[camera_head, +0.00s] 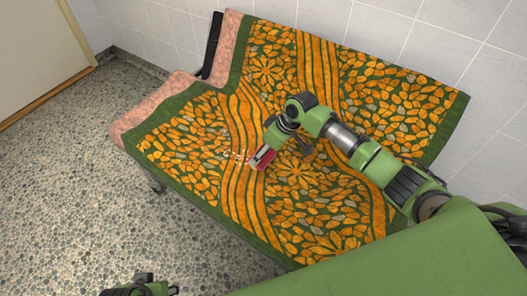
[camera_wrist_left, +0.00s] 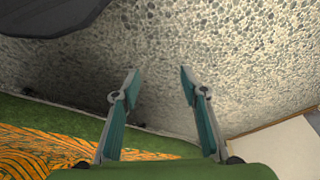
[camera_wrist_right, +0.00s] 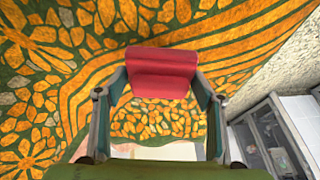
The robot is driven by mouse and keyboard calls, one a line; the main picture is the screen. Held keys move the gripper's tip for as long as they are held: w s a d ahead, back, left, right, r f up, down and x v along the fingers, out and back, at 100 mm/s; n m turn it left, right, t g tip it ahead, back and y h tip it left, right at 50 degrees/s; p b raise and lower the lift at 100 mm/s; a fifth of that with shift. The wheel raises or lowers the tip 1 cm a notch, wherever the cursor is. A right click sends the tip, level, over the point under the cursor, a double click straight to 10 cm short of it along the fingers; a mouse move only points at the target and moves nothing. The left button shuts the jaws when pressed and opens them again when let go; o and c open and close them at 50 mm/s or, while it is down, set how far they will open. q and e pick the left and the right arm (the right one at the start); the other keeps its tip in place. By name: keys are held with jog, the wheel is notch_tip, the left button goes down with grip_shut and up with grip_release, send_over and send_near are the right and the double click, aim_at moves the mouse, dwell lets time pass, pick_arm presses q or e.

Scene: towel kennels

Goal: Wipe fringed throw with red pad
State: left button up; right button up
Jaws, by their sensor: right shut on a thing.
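The throw (camera_head: 190,140) has an orange leaf, flower and wavy-stripe pattern with green borders. It is draped over a seat and its raised back. The red pad (camera_head: 262,158) is at the throw's wavy stripes; I cannot tell whether it touches the cloth. My right gripper (camera_head: 268,150) is shut on the pad, whose red block (camera_wrist_right: 162,72) shows between the fingers in the right wrist view. Small pale specks (camera_head: 237,155) show just left of the pad. My left gripper (camera_wrist_left: 158,78) is open and empty, pointing over the floor.
A pink edge (camera_head: 182,82) runs along the throw's left end, with a dark upright part (camera_head: 212,45) behind it. White tiled walls (camera_head: 385,30) stand close behind. The speckled floor (camera_head: 80,180) is clear at left. A glass-fronted unit (camera_wrist_right: 270,135) shows in the right wrist view.

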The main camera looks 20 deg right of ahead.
jog(key=shift+f+b, duration=0.85)
pick_arm(q)
jog(key=v, duration=0.6)
jog(key=shift+r+b, duration=0.25)
jog(key=shift+b, duration=0.1)
pick_arm(e)
jog(key=shift+a+f, duration=0.1)
jog(key=shift+f, duration=0.15)
pick_arm(q)
jog(key=shift+w+a, duration=0.1)
jog(key=shift+w, duration=0.05)
jog(key=shift+f+b, duration=0.4)
pick_arm(e)
jog(key=shift+s+a+f, duration=0.15)
jog(key=shift+f, duration=1.15)
pick_arm(q)
jog(key=shift+f+b, duration=0.25)
jog(key=shift+b, duration=0.05)
pick_arm(e)
jog(key=shift+w+a+r, duration=0.1)
jog(key=shift+w+a, duration=0.45)
jog(key=shift+w, duration=0.15)
jog(key=shift+w+a, duration=0.5)
jog(key=shift+w, duration=0.2)
